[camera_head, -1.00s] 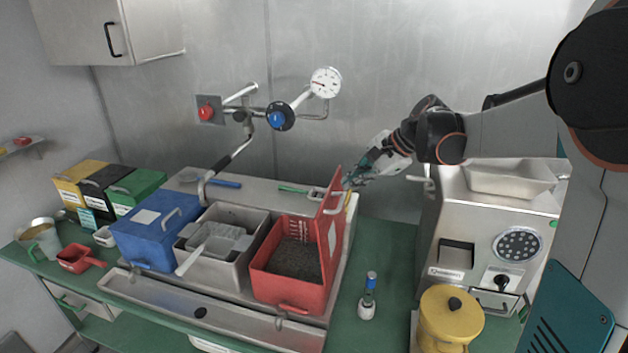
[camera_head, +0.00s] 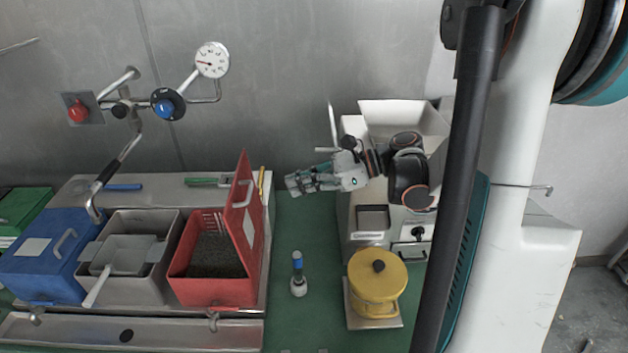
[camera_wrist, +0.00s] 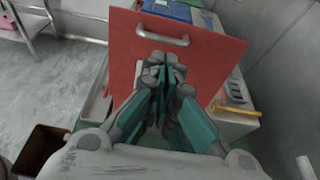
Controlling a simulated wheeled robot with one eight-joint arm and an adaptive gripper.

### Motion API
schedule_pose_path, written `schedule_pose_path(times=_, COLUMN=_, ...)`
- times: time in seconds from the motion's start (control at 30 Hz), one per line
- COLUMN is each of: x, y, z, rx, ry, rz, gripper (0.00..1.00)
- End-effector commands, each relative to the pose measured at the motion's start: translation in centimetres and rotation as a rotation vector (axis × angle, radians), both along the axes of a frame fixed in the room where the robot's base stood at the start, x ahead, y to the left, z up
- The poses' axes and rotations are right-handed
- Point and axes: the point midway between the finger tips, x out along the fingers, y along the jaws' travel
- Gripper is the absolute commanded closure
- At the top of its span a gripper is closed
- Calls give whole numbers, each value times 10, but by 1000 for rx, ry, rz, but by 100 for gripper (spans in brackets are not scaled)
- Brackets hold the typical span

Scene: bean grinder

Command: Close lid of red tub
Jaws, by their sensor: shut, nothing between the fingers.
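The red tub (camera_head: 215,290) stands on the bench with dark grains inside. Its red lid (camera_head: 243,222) is open and stands nearly upright on the tub's right side. In the wrist view the lid's outer face (camera_wrist: 205,58) fills the middle, with a metal handle (camera_wrist: 162,35) near its top edge. My gripper (camera_head: 292,185) is to the right of the lid, apart from it in the head view, pointing left toward it. In the wrist view my gripper (camera_wrist: 165,70) is shut and empty, its fingertips in front of the lid just below the handle. The tub's inside is hidden in the wrist view.
A grey bin with a scoop (camera_head: 125,255) and a blue tub (camera_head: 45,255) stand left of the red tub. A small blue-topped bottle (camera_head: 298,275), a yellow canister (camera_head: 377,285) and the grinder (camera_head: 372,220) are to the right. Wall pipes with a gauge (camera_head: 211,60) are behind.

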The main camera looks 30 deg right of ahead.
Motion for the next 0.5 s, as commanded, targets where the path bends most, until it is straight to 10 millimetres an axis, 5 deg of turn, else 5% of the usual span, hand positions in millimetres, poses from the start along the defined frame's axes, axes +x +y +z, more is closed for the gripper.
schedule_pose_path(times=0.2, x=20, y=36, z=-15, rx=0, ry=0, rz=3, gripper=100)
schedule_pose_path(times=0.5, x=36, y=62, z=-24, rx=-1, ry=0, rz=0, gripper=100)
